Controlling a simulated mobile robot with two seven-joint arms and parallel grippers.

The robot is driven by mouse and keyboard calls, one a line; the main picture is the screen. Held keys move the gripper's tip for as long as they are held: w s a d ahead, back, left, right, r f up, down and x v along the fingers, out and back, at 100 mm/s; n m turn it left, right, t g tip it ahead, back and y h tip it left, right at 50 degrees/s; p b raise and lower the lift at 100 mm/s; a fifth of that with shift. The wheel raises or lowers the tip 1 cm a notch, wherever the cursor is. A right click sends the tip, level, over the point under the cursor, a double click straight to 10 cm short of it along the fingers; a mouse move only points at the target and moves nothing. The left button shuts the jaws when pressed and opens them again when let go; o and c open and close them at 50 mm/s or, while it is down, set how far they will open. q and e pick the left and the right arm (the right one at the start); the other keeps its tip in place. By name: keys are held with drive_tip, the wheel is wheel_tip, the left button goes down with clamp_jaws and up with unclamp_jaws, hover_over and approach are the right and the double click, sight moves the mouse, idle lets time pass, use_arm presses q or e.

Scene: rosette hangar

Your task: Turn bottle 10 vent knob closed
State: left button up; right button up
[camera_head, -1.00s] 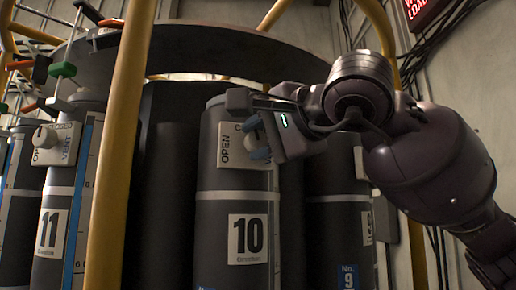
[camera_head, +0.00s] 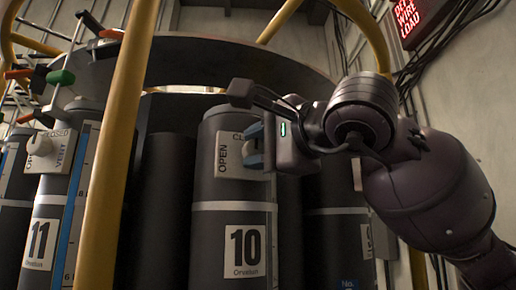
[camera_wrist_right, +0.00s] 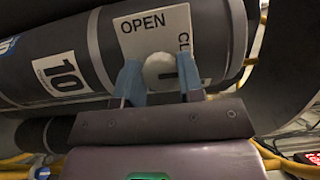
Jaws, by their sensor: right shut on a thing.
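Bottle 10 (camera_head: 232,188) is a dark grey cylinder with a white "10" label, upright in the middle of the head view. Its white vent plate (camera_head: 228,155) reads OPEN, with CLOSED partly covered. My right gripper (camera_head: 256,146) reaches in from the right at this plate. In the right wrist view its blue fingers are shut on the round white vent knob (camera_wrist_right: 157,70), one on each side. A dark mark shows at the knob's lower right. OPEN is at upper left of the knob and the start of CLOSED at right. My left gripper is not in view.
Bottle 11 (camera_head: 45,195), with its own white knob (camera_head: 40,144), stands at the left. A yellow post (camera_head: 112,150) rises between bottles 11 and 10. Another bottle (camera_head: 338,235) stands right of bottle 10. A red lit sign (camera_head: 418,20) hangs at upper right.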

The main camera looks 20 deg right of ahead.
drive_tip(key=o, duration=0.9)
drive_tip(key=shift+s, duration=0.15)
drive_tip(key=v, duration=1)
drive_tip(key=shift+s+d, duration=0.2)
drive_tip(key=shift+s, duration=0.1)
drive_tip(key=shift+w+f, duration=0.1)
